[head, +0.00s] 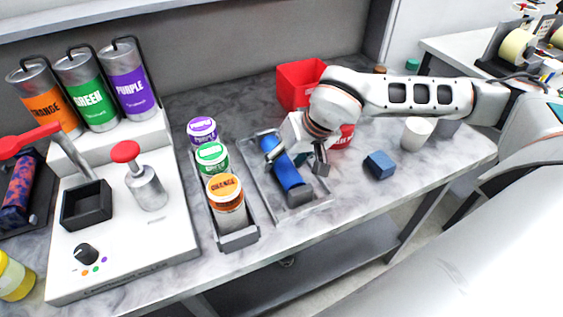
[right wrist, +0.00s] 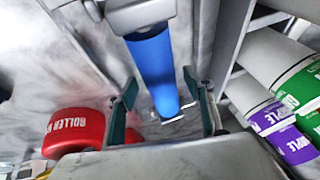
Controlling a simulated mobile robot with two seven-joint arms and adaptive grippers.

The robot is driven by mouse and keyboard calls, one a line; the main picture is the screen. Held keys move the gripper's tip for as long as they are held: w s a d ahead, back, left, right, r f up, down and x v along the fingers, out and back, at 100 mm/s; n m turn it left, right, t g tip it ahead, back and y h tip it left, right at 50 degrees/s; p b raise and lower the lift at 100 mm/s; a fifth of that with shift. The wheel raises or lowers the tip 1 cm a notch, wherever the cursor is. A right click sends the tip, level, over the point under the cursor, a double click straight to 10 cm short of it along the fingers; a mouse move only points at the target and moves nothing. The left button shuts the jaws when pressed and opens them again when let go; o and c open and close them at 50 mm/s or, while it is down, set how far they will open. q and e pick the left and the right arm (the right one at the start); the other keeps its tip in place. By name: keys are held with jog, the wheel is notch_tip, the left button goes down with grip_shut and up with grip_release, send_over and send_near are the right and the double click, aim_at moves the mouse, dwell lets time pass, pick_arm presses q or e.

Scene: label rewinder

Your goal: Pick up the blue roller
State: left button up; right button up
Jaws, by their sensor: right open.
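The blue roller (head: 286,172) lies lengthwise in a grey tray (head: 318,207) right of the row of jars. It has a blue sleeve and a grey end block at its near end. My right gripper (head: 298,162) is over the tray with its fingers apart on either side of the roller. In the right wrist view, the blue sleeve (right wrist: 153,66) runs between the two open fingertips (right wrist: 160,98), with gaps on both sides. Part of the roller is hidden by the gripper in the head view. My left gripper is not in view.
A rack holds purple, green and orange jars (head: 226,192) just left of the tray. A red container (right wrist: 75,129) marked "ROLLER" stands close to the gripper. A red bin (head: 299,84) is behind. A blue block (head: 380,165) and white cup (head: 416,132) are right.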

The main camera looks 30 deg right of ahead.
jog(key=shift+f, duration=0.15)
grip_shut()
jog(key=shift+w, duration=0.15)
